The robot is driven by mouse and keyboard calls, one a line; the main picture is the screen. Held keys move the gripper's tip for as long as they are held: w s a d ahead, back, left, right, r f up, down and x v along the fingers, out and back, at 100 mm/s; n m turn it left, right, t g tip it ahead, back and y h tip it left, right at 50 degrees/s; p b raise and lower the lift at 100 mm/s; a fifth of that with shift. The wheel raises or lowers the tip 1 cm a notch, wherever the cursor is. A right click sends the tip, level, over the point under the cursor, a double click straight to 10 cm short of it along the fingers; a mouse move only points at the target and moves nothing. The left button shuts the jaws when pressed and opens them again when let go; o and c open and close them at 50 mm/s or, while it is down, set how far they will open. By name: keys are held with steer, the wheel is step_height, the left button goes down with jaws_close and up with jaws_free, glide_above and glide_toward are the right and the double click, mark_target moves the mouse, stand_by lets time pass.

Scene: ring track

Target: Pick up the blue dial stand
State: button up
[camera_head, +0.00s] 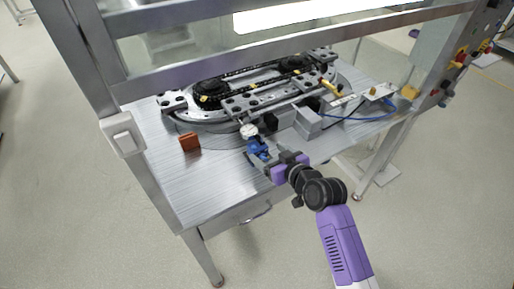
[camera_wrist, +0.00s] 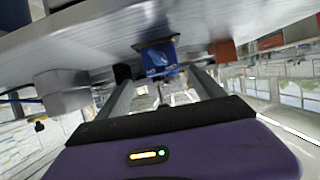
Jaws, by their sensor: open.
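The blue dial stand (camera_head: 258,147) is on the table near its front edge, with a round white dial (camera_head: 249,131) at its top. In the wrist view its blue body (camera_wrist: 158,58) appears between and just beyond my fingertips. My gripper (camera_head: 259,161) reaches in from the right and is open at the stand. In the wrist view my gripper (camera_wrist: 160,75) has its two fingers spread to either side of the blue body. I cannot tell whether either finger touches it. The dial face is hidden in the wrist view.
The ring track (camera_head: 240,92) fills the back of the metal table (camera_head: 205,185). An orange-brown block (camera_head: 189,142) lies to the left. A grey box (camera_head: 308,122) and a blue cable (camera_head: 352,117) are to the right. A frame bar (camera_head: 290,47) crosses above. The front left tabletop is clear.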

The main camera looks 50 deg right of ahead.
mark_target(260, 149)
steer(key=shift+a+f+p+x, duration=0.1)
steer(key=shift+a+p+x, duration=0.1)
steer(key=shift+x, duration=1.75)
steer(key=shift+a+f+p+x, duration=0.1)
steer(key=shift+p+x, duration=0.1)
steer(key=shift+x, duration=1.75)
steer(key=shift+c, duration=0.2)
jaws_close()
steer(key=shift+r, duration=0.3)
